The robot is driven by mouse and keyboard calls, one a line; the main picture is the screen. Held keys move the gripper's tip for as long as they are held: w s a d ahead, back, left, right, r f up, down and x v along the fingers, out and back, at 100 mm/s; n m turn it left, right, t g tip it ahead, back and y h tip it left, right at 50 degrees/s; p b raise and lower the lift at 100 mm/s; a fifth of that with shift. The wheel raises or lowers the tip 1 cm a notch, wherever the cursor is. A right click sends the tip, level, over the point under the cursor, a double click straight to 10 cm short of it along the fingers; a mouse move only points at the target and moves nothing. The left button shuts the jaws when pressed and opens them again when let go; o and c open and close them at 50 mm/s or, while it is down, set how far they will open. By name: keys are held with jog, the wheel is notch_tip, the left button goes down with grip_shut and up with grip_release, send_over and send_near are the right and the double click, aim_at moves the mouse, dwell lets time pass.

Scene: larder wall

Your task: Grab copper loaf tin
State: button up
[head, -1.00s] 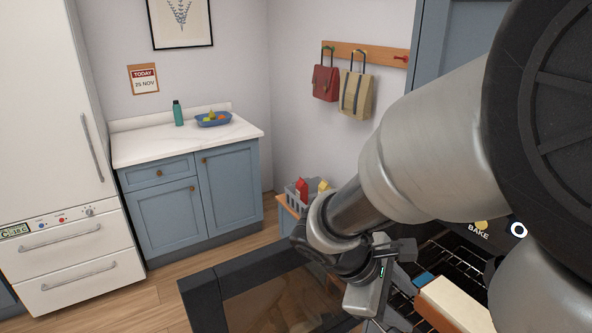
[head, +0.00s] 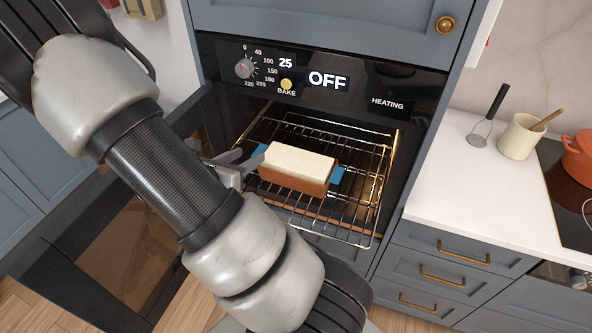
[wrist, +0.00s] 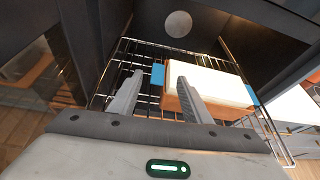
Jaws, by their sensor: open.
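The copper loaf tin (head: 290,179) sits on the pulled-out wire rack of the open oven, with a pale cream filling and a blue grip at each end. In the wrist view the tin (wrist: 176,103) is just ahead and to the right, its left blue grip (wrist: 157,74) in line with the gap between my fingers. My gripper (wrist: 160,78) is open and empty. In the head view my gripper (head: 243,162) is at the left end of the tin, partly hidden by my arm. I cannot tell whether a finger touches the tin.
The control panel (head: 325,80) above reads OFF.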

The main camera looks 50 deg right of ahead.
aim_at(260, 151)
jog(key=x, duration=0.2)
jog(key=shift+d+f, duration=0.15)
jog(key=shift+d, duration=0.15)
jog(key=x, duration=0.5)
jog(key=shift+w+a+f+p, duration=0.1)
jog(key=shift+f+p, duration=0.25)
jog(key=shift+f, duration=0.1)
grip_shut()
